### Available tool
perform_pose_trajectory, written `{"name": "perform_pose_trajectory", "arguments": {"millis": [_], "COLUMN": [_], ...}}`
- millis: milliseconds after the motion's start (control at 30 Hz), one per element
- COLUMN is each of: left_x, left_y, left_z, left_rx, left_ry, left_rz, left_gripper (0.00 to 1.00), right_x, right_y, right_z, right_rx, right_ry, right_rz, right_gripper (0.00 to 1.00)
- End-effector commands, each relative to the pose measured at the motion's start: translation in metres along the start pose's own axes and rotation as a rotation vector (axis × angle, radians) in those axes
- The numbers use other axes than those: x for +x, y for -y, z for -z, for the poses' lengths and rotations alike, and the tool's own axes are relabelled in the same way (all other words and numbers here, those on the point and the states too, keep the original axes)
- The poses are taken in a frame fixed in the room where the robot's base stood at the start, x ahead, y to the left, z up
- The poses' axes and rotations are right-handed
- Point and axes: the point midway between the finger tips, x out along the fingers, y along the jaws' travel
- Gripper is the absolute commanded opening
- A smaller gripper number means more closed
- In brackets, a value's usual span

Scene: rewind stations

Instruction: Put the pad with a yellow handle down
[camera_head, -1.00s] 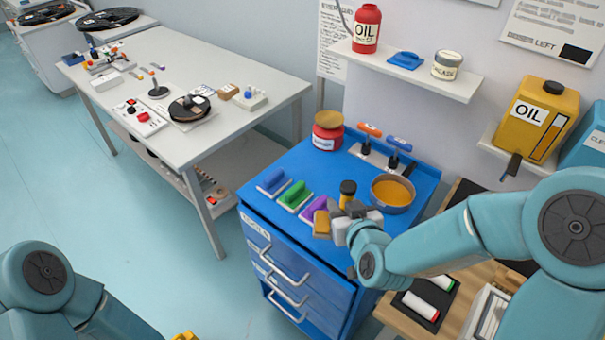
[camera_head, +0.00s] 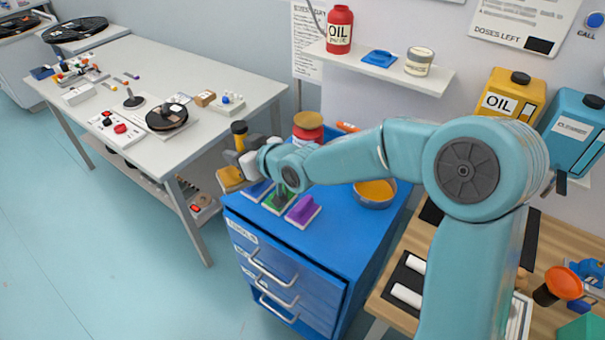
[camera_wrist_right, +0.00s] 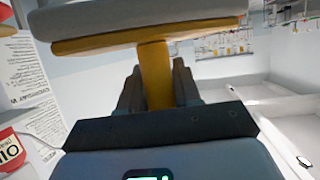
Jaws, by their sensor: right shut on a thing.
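My right gripper (camera_head: 240,166) is shut on the yellow handle (camera_wrist_right: 156,75) of a pad. In the head view the pad (camera_head: 231,180) shows as a yellow-orange block, held in the air near the left edge of the blue cabinet (camera_head: 325,228). In the right wrist view the handle stands between the two fingers, and the pad's orange and grey layers (camera_wrist_right: 140,27) span the top. My left gripper is not in view.
Pads with blue (camera_head: 260,189), green (camera_head: 277,201) and purple (camera_head: 303,209) handles lie on the cabinet top. A pan (camera_head: 375,193) and a red jar (camera_head: 308,128) stand behind. A white table (camera_head: 215,75) is at the left. The cabinet top's front right is clear.

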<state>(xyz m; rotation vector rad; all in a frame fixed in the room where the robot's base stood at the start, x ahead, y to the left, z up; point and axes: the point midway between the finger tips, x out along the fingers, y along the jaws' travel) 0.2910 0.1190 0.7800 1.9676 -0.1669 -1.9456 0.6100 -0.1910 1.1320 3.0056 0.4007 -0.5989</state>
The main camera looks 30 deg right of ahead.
Motion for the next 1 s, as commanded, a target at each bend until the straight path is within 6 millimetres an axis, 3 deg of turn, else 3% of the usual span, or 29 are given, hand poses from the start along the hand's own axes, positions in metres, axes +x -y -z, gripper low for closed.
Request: {"name": "perform_pose_trajectory", "arguments": {"millis": [200,567,667,900,1000], "left_x": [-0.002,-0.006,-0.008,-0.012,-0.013], "left_y": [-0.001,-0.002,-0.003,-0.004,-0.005], "left_z": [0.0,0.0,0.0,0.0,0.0], "left_rx": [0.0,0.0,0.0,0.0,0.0], "left_ry": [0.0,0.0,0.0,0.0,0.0], "left_rz": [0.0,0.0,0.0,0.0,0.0], "left_gripper": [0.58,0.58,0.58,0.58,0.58], "right_x": [0.005,0.013,0.015,0.009,0.004], "right_y": [-0.021,-0.06,-0.088,-0.177,-0.202], "right_z": [0.021,0.04,0.043,0.039,0.037], "right_rx": [-0.031,-0.064,-0.069,-0.043,-0.028], "right_ry": [-0.003,-0.003,-0.002,-0.002,-0.002], "right_rz": [0.06,0.147,0.163,0.105,0.07], "right_gripper": [0.0,0.0,0.0,0.0,0.0]}}
